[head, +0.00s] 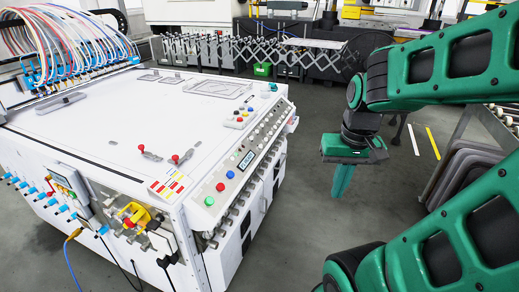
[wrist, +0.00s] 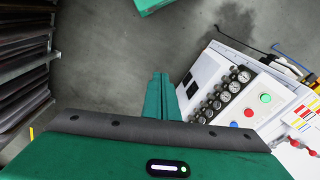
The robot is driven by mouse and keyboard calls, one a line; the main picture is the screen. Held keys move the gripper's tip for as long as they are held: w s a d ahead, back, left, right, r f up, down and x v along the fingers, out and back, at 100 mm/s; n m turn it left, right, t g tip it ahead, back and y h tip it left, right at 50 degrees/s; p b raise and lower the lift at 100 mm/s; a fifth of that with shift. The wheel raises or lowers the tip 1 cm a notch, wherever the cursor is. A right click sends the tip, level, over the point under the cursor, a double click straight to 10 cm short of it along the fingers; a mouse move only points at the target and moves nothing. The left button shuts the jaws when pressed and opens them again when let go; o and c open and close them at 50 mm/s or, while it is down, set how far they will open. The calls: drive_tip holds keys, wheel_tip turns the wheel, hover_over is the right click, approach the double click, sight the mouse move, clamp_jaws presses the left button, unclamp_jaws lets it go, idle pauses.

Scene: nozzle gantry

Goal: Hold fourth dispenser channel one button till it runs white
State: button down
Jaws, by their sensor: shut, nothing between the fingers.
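My gripper (head: 341,182) is shut and empty, pointing down over the floor to the right of the white machine (head: 120,115). Its green fingers also show together in the wrist view (wrist: 159,92). The machine's sloped control panel (head: 233,172) lies to the gripper's left, clearly apart from it. The panel carries a green button (head: 209,201), a red button (head: 220,187), a small display (head: 246,160) and a row of small dark controls (head: 268,128). I cannot tell which control is the fourth dispenser's channel one button. No white flow shows.
Coloured hoses (head: 75,45) arch over the machine's back left. Red-handled clamps (head: 180,158) stand on its top. A rack of grey sheets (head: 462,175) stands at the right. Bare floor (head: 310,225) lies between machine and rack. Round gauges (wrist: 222,95) line the machine's side.

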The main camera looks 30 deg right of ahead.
sight(260, 147)
drive_tip(key=w+d+f+m+t+y, duration=0.1)
drive_tip(key=w+f+t, duration=0.25)
drive_tip(key=w, duration=1.15)
drive_tip(key=w+d+f+m+t, duration=0.15)
drive_tip(key=w+t, duration=0.25)
drive_tip(key=w, duration=1)
drive_tip(key=w+d+m+t, duration=0.5)
drive_tip(key=w+m, duration=0.1)
drive_tip(key=w, duration=0.3)
drive_tip(key=shift+w+d+t+h, duration=0.35)
drive_tip(key=shift+w+d+h, duration=0.05)
drive_tip(key=shift+f, duration=0.25)
drive_tip(key=w+a+f, duration=0.3)
drive_tip(key=w+f, duration=0.1)
drive_tip(key=f, duration=0.3)
drive_tip(key=shift+w+a+f, duration=0.35)
drive_tip(key=shift+a+f, duration=0.05)
drive_tip(key=shift+f, duration=0.3)
idle(2.2)
